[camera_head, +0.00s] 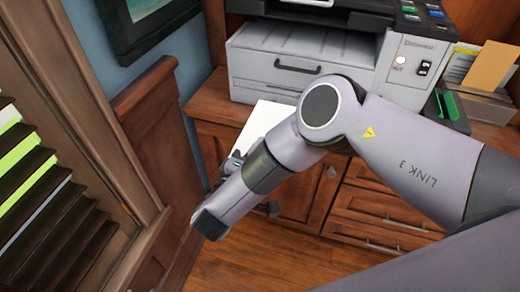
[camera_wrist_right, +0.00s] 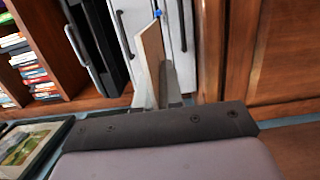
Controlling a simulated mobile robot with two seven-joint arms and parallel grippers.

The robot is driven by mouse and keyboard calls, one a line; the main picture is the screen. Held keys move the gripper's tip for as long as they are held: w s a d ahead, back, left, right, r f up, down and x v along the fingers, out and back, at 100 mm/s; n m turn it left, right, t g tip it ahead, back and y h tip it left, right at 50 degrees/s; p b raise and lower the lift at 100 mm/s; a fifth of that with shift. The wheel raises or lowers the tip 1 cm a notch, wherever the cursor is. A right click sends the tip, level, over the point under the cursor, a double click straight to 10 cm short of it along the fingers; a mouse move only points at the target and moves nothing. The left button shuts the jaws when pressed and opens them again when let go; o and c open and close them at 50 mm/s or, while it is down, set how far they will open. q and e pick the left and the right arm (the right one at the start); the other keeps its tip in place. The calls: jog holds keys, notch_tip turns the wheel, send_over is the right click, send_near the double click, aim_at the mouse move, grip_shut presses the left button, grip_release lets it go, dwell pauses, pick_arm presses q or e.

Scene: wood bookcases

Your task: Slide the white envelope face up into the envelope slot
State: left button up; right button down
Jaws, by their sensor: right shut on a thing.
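A flat white sheet, which looks like the white envelope (camera_head: 262,116), shows in the head view just left of my right forearm, in front of the printer's lower left. My forearm hides part of it, and I cannot make out its face. My right gripper (camera_head: 233,163) is at its lower left end, mostly hidden by my wrist, and is shut on it. I cannot pick out the envelope slot with certainty. My left gripper is not in view.
A grey printer (camera_head: 300,65) stands on a wooden cabinet (camera_head: 210,112). At the right are a green-edged holder (camera_head: 452,108) and an organizer (camera_head: 487,104) with a tan envelope (camera_head: 491,66). A wooden panel (camera_head: 150,125) and window blinds (camera_head: 40,190) are close on the left.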

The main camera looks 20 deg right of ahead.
aim_at(278, 109)
jog(key=b+x, duration=0.1)
jog(key=x, duration=0.2)
jog(key=shift+w, duration=0.35)
jog(key=shift+b+x, duration=0.5)
jog(key=shift+x, duration=0.6)
jog(key=shift+a, duration=0.15)
jog(key=shift+b, duration=0.5)
dwell(0.4)
jog(key=shift+w+a+b+x, duration=0.15)
jog(key=shift+b+x, duration=0.75)
jog(key=shift+x, duration=0.6)
jog(key=shift+w+a+b+x, duration=0.15)
jog(key=shift+b+x, duration=0.7)
jog(key=shift+x, duration=0.7)
jog(key=shift+w+a+b+x, duration=0.15)
jog(key=shift+b+x, duration=0.75)
jog(key=shift+x, duration=0.6)
jog(key=c, duration=1.2)
grip_release()
